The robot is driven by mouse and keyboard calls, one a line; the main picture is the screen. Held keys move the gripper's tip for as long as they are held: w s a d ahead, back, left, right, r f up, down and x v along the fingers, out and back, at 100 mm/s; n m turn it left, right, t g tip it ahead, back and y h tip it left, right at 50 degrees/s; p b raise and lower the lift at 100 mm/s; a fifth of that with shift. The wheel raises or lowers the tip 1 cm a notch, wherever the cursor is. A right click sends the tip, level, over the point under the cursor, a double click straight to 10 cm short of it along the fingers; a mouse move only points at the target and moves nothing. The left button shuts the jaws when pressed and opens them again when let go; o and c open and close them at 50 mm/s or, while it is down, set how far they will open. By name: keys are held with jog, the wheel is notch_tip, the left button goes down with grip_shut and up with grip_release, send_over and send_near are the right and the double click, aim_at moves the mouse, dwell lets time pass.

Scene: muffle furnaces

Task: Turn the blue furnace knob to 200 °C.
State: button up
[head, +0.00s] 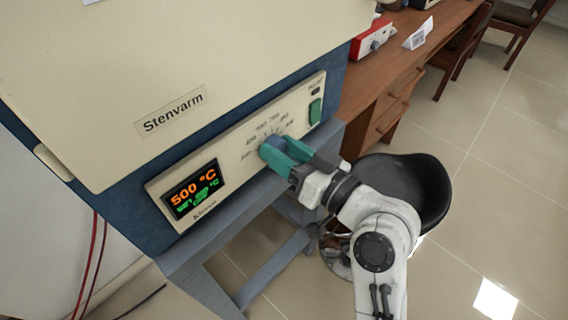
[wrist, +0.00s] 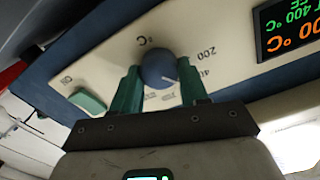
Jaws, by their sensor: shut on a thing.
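The blue furnace knob (head: 272,146) sits on the cream control panel of the Stenvarm furnace, surrounded by printed temperature marks.
A green switch (head: 315,111) is on the panel to the right of the knob. A black stool (head: 410,185) stands close behind my arm. A wooden desk (head: 400,65) carries a red device (head: 372,40) and a small card. Tiled floor is open at the right.

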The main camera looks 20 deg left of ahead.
jog(key=shift+f+n+b, duration=0.15)
jog(key=shift+n+b, duration=3.45)
jog(key=shift+b, duration=1.05)
jog(key=o, duration=1.1)
jog(key=shift+c, duration=0.2)
jog(key=shift+s, duration=0.1)
jog(key=v, duration=1)
jog(key=shift+d, duration=0.4)
jog(key=shift+s, duration=0.1)
